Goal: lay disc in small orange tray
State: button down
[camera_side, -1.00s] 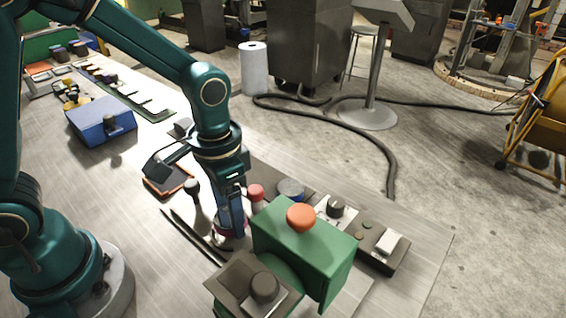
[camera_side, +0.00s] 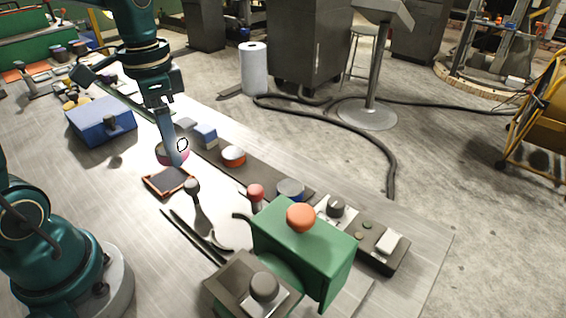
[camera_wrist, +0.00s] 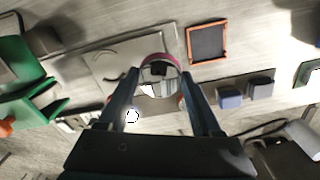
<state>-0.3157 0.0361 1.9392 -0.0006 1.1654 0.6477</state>
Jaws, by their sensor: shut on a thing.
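The disc (camera_side: 172,155) is round, with a magenta rim and a shiny, mirror-like face. The disc also shows in the wrist view (camera_wrist: 158,62), between my two fingers. My gripper (camera_side: 174,160) is shut on it, and the finger in front hides part of it in the side view. The small orange tray (camera_side: 167,181) has an orange rim and a dark, empty floor. In the side view the disc is just above the tray's far edge in the picture. In the wrist view the tray (camera_wrist: 207,42) lies right of and above the disc, apart from it.
A dark knob on a post (camera_side: 192,186) stands right beside the tray. A strip behind bears a blue block (camera_side: 205,134), a red-and-white round button (camera_side: 233,155) and a red knob (camera_side: 256,193). A green box (camera_side: 300,250) stands at front right, a blue box (camera_side: 101,121) at left.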

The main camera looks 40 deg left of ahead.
jog(key=w+a+f, duration=0.1)
jog(key=w+a, duration=0.1)
jog(key=a, duration=0.2)
jog(key=n, duration=0.2)
send_over(169, 179)
notch_tip(169, 179, down, 7)
jog(key=shift+f, duration=2.1)
jog(key=shift+f, duration=0.15)
jog(key=shift+c, duration=0.3)
grip_release()
